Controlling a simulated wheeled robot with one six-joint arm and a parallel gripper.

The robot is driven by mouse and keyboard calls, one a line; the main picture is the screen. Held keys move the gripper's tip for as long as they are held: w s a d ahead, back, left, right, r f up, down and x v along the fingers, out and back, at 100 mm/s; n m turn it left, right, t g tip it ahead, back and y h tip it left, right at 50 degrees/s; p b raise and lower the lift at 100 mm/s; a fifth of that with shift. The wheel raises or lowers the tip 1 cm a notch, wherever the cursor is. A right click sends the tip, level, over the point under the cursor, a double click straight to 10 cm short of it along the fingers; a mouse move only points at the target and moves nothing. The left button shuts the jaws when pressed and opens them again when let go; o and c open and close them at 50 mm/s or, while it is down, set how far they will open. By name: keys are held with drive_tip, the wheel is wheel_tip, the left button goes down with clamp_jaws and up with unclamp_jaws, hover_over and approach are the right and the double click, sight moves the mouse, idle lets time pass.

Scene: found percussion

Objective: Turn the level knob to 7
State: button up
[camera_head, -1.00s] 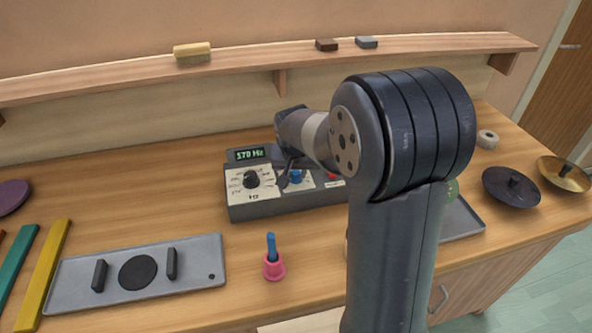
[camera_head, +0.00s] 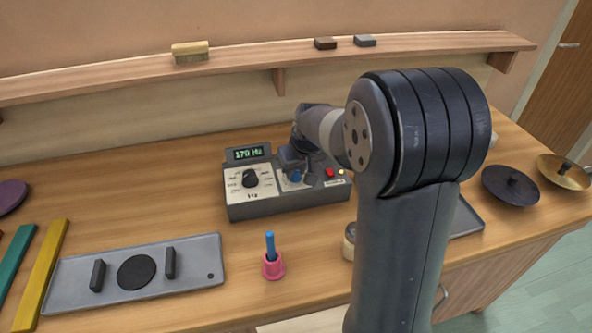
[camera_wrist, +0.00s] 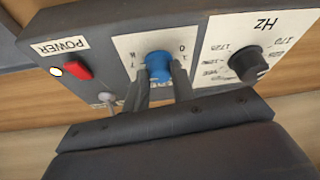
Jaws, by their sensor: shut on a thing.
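The level knob is the blue knob (camera_wrist: 159,66) in the wrist view, on a white panel of the grey tone box (camera_head: 282,206). My gripper (camera_wrist: 163,82) has its two fingers on either side of this knob and is shut on it. The scale around the knob is mostly hidden by the fingers, so its setting cannot be read. In the head view the blue knob (camera_head: 295,177) shows partly below my gripper. The black Hz knob (camera_wrist: 248,63) is beside it, and the display (camera_head: 248,153) reads about 170 Hz.
A red power switch (camera_wrist: 78,66) and a small grey lever (camera_wrist: 107,98) are close to the fingers. A shelf (camera_head: 230,66) runs behind.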

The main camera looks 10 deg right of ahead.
drive_tip(key=shift+n, duration=0.4)
drive_tip(key=o, duration=1)
drive_tip(key=v, duration=1)
drive_tip(key=shift+s+d+r+b, duration=0.1)
drive_tip(key=shift+s+r+b, duration=0.05)
drive_tip(key=shift+r+b, duration=0.25)
drive_tip(key=shift+f, duration=0.1)
drive_tip(key=x, duration=1)
drive_tip(key=shift+f+p, duration=0.3)
drive_tip(key=shift+p, duration=0.05)
